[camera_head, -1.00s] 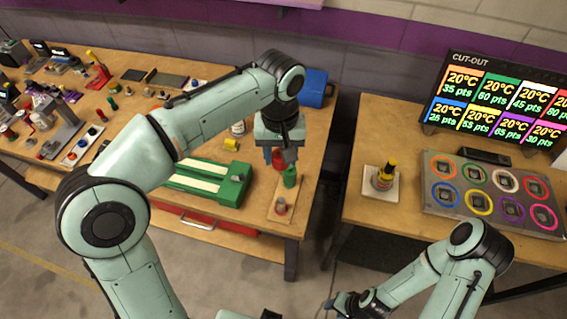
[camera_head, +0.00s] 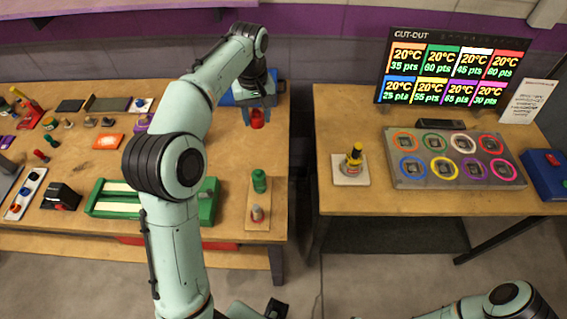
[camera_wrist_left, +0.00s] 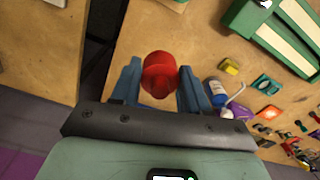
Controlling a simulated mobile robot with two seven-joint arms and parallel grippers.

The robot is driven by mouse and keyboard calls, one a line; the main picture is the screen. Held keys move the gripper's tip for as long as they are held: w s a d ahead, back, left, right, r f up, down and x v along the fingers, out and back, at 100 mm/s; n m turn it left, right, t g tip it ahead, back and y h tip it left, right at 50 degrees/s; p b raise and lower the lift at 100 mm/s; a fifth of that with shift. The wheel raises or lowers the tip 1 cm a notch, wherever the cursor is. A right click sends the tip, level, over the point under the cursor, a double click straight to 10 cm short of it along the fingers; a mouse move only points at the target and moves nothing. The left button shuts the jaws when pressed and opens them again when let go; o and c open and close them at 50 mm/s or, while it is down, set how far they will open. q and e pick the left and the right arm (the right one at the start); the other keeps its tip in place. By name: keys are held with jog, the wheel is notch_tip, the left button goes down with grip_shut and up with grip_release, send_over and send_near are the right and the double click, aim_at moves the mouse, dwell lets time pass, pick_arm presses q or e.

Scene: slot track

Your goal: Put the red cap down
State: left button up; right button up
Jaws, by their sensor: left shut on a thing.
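My left gripper (camera_head: 257,118) is shut on the red cap (camera_head: 257,120) near the back right of the left bench. In the left wrist view the red cap (camera_wrist_left: 159,72) sits between the two blue fingers (camera_wrist_left: 159,88), with the wooden bench top below it. I cannot tell how far the cap is above the bench. A wooden board (camera_head: 252,200) nearer the bench front bears a green capped piece (camera_head: 259,182) and a small grey-and-red piece (camera_head: 257,213). My right gripper is out of view; only part of that arm shows at bottom right.
A green-and-cream box (camera_head: 208,205) lies left of the board. A blue-and-white bottle (camera_wrist_left: 217,92) and a yellow piece (camera_wrist_left: 229,66) are near the gripper. The right bench, across a gap, holds a bottle (camera_head: 354,159) and a ring panel (camera_head: 450,178).

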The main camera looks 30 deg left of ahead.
pick_arm(q)
jog(key=shift+w+a+f, duration=0.1)
jog(key=shift+w+a, duration=0.05)
jog(key=shift+w, duration=0.05)
jog(key=b, duration=0.3)
send_over(263, 165)
notch_tip(263, 165, down, 14)
jog(key=shift+s+f+b, duration=0.15)
jog(key=shift+f+b, duration=0.15)
jog(key=shift+f, duration=2.6)
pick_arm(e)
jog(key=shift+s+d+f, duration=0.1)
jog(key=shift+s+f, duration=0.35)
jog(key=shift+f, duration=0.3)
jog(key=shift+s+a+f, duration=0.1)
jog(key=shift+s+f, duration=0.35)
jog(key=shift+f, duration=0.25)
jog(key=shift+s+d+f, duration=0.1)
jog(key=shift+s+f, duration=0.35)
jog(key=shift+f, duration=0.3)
pick_arm(q)
jog(key=shift+f, duration=0.2)
jog(key=o, duration=1)
